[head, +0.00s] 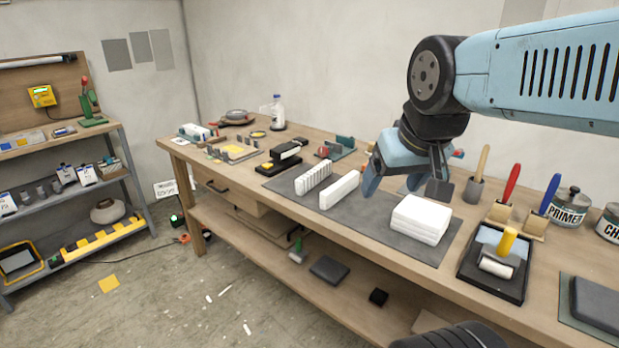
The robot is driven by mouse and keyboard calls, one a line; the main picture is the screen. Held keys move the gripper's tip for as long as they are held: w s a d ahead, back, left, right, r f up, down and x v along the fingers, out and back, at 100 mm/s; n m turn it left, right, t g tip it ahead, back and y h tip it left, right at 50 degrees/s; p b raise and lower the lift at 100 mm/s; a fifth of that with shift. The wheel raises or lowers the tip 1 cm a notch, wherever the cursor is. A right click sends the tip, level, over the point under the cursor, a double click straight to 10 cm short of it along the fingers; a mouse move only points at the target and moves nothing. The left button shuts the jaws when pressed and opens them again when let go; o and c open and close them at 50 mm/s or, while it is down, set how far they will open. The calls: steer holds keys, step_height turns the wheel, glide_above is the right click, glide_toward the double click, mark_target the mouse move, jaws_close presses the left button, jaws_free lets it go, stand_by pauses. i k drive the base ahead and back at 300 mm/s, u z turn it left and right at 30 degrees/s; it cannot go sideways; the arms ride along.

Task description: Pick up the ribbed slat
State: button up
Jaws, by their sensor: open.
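The ribbed slat (313,177) is a white bar with a row of raised ribs. It lies on the dark grey mat (283,182) on the wooden workbench. A plain white bar (339,190) lies just to its right. My gripper (403,192) is open and points down above the mat, between the plain bar and a stack of white slabs (421,219). It is to the right of the ribbed slat and apart from it. I see nothing between its fingers.
To the right stand red- and blue-handled tools, a black tray (493,265) with a roller, and a primer can (568,206). Black blocks (282,155) and small tools lie left of the mat. A lower shelf (270,240) runs under the bench. Metal shelving (70,190) stands at the left.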

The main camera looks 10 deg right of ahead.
mark_target(307, 181)
steer(key=u, duration=0.5)
steer(key=i, duration=1.1)
steer(key=z, duration=0.35)
